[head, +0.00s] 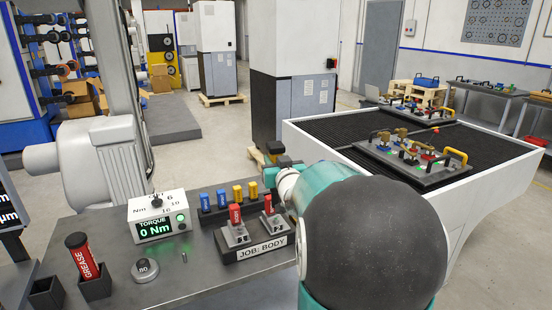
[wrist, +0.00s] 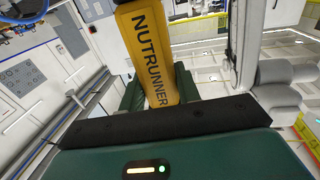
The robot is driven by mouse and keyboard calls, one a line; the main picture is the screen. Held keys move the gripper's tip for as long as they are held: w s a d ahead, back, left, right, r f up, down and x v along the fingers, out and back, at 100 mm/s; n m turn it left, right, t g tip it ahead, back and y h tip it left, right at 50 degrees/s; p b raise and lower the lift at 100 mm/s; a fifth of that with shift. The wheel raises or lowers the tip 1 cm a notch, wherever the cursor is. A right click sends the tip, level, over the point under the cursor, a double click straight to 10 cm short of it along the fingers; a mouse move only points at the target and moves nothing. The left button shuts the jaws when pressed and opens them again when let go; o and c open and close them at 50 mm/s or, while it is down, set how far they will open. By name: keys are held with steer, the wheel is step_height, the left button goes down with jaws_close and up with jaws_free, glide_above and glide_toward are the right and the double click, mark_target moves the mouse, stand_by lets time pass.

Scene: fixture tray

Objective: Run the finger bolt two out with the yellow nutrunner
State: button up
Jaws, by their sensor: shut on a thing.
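The yellow nutrunner (wrist: 150,55), with its name in black letters, fills the upper middle of the wrist view. My gripper (wrist: 160,88) is shut on it, with dark green fingers on either side of its body. Its working end is not clear in either view. In the head view my gripper (head: 276,160) is partly hidden behind my teal arm, near the back right of the job stand. A fixture tray (head: 434,177) with yellow handles and small coloured parts lies on the black bed at right. Its bolts are too small to tell apart.
A torque box (head: 158,222) reading 0 Nm stands on the grey bench. A red grease tube (head: 82,257) stands at left. A second tray (head: 418,116) lies farther back.

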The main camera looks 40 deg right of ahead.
steer(key=shift+s+f, duration=0.15)
steer(key=shift+f, duration=2.95)
stand_by(1.1)
steer(key=shift+r, duration=3.35)
